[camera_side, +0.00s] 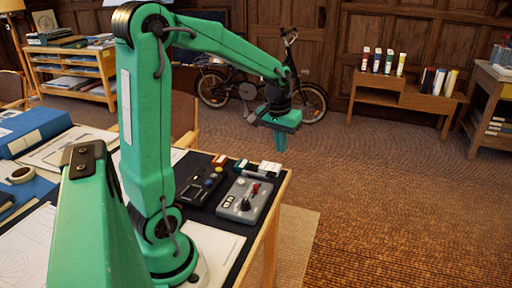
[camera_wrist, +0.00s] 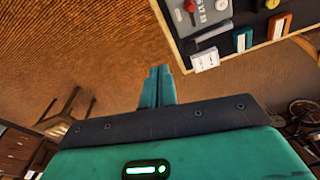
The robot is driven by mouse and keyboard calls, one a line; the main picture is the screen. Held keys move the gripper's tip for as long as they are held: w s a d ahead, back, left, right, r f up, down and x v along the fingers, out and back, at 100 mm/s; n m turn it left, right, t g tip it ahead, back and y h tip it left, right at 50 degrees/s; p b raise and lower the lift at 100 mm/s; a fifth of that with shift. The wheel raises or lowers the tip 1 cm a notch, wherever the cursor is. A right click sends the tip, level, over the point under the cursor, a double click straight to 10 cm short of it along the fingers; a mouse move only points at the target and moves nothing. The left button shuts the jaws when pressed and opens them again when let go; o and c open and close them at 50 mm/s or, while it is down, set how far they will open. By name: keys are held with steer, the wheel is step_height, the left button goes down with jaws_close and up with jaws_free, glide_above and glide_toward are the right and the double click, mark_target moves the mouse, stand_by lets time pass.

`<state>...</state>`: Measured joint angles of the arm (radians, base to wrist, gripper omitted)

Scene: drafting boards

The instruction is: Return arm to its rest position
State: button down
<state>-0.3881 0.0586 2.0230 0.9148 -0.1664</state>
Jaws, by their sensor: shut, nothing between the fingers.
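My gripper (camera_side: 280,143) hangs from the green arm, pointing down, out past the right edge of the table in the side view. In the wrist view its two green fingers (camera_wrist: 158,75) are together with nothing between them. The carpeted floor shows beyond them. The arm stands up from its base on the table and reaches across to the right, its forearm sloping down to the wrist. The table's dark mat (camera_wrist: 225,45) lies to the upper right of the fingers in the wrist view.
A grey device with a red knob (camera_side: 245,200), a black device (camera_side: 201,186) and small coloured blocks (camera_side: 241,164) sit on the mat. A blue case (camera_side: 35,128) and papers lie at left. A bicycle (camera_side: 308,100) and low shelves stand behind. The floor at right is clear.

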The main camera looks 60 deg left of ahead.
steer(key=s+d+r+m+t, duration=0.2)
steer(key=s+d+r+m, duration=0.1)
steer(key=s+d, duration=0.3)
steer(key=s+d+r+m+t, duration=0.2)
steer(key=s+d+r+m, duration=0.1)
steer(key=s+d, duration=0.4)
steer(key=shift+s+d+h, duration=0.3)
steer(key=shift+d, duration=0.55)
stand_by(1.0)
